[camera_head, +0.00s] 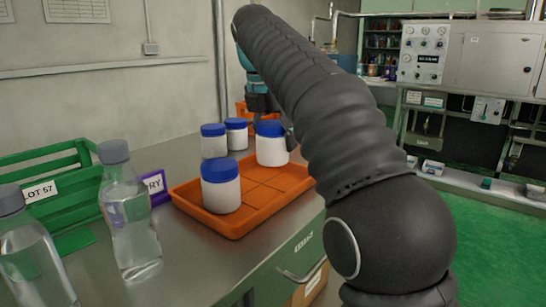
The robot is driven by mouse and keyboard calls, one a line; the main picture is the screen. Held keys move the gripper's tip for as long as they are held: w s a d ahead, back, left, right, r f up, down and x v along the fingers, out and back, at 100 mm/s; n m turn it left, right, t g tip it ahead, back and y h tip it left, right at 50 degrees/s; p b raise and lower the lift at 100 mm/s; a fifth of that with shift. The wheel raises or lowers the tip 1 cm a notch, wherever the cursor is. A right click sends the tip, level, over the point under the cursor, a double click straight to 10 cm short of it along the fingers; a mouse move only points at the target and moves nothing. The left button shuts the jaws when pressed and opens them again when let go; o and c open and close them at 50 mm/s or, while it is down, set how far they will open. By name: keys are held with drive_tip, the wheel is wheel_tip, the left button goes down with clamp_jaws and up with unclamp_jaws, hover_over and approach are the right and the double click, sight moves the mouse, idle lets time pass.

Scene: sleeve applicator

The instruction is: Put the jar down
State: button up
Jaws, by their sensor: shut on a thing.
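A white jar with a blue lid (271,150) is at the back right of the orange tray (237,231). My gripper (270,122) comes down over it from above and is shut on it, mostly hidden behind the lid and my dark arm. The held jar looks upright. I cannot tell whether its base touches the tray floor. Another white jar with a blue lid (221,188) stands at the tray's front left. Two more such jars, one at the back left (213,145) and one behind it (236,137), stand near the tray's far edge.
Two clear bottles with grey caps, a near one (30,255) and a farther one (131,225), stand left of the tray. A green crate (70,190) labelled LOT 57 and a purple-edged sign (156,186) are behind them. The tray's front right compartments are empty.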

sight(266, 124)
drive_tip(key=shift+w+a+f, duration=0.15)
drive_tip(key=shift+a+f, duration=0.15)
drive_tip(key=shift+f+b, duration=0.5)
drive_tip(key=shift+f, duration=1.45)
drive_tip(key=o, duration=1.3)
drive_tip(key=shift+o, duration=0.2)
drive_tip(key=shift+p+v, duration=0.5)
drive_tip(key=shift+v, duration=3.35)
drive_tip(key=shift+d, duration=0.1)
